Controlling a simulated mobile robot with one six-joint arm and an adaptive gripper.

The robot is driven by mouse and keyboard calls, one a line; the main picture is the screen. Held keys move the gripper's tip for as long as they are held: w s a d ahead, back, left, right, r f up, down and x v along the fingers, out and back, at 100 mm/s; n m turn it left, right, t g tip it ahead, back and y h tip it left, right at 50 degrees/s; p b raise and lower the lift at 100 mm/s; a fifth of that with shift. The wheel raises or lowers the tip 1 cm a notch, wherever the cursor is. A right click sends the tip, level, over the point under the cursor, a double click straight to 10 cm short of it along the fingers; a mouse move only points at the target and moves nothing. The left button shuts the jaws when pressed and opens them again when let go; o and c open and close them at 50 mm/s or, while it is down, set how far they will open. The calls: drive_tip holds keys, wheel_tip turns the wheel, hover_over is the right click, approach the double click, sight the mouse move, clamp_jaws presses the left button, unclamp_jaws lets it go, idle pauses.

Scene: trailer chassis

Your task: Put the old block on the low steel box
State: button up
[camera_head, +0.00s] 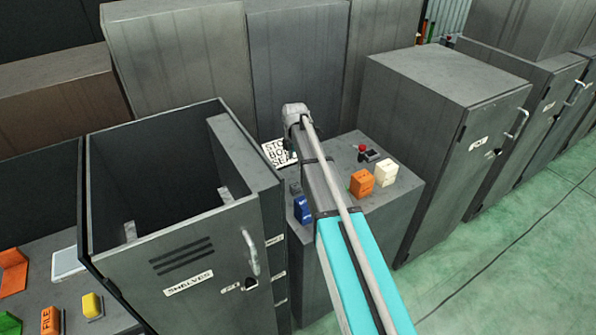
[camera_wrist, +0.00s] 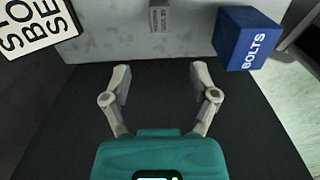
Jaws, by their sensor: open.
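In the wrist view a small grey block (camera_wrist: 159,16) with a worn label stands on a pale grey top, and a blue block (camera_wrist: 247,40) marked BOLTS is to its right. I cannot read which block is the old one. My gripper (camera_wrist: 160,82) is open and empty, apart from both blocks, over a dark area in front of that top. In the head view the blue block (camera_head: 302,209), an orange block (camera_head: 361,183) and a white block (camera_head: 386,173) stand on a low grey steel box (camera_head: 399,202). My arm hides part of this box and my fingers.
A black-lettered white sign (camera_head: 277,153) is beside my arm. A red-buttoned device (camera_head: 368,154) sits behind the orange block. An open-topped cabinet (camera_head: 175,262) marked SHELVES rises at left, a closed cabinet (camera_head: 440,95) at right. Green floor (camera_head: 505,245) is clear at right.

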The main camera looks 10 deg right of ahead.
drive_tip(key=s+m, duration=0.3)
drive_tip(key=s, duration=0.1)
drive_tip(key=s+m, duration=0.3)
drive_tip(key=s, duration=0.2)
drive_tip(key=s+m, duration=0.4)
drive_tip(key=s, duration=0.1)
drive_tip(key=shift+s+a, duration=0.15)
drive_tip(key=shift+a, duration=0.1)
drive_tip(key=s+m, duration=1.1)
drive_tip(key=s, duration=0.4)
drive_tip(key=shift+a+m, duration=0.15)
drive_tip(key=shift+m, duration=0.15)
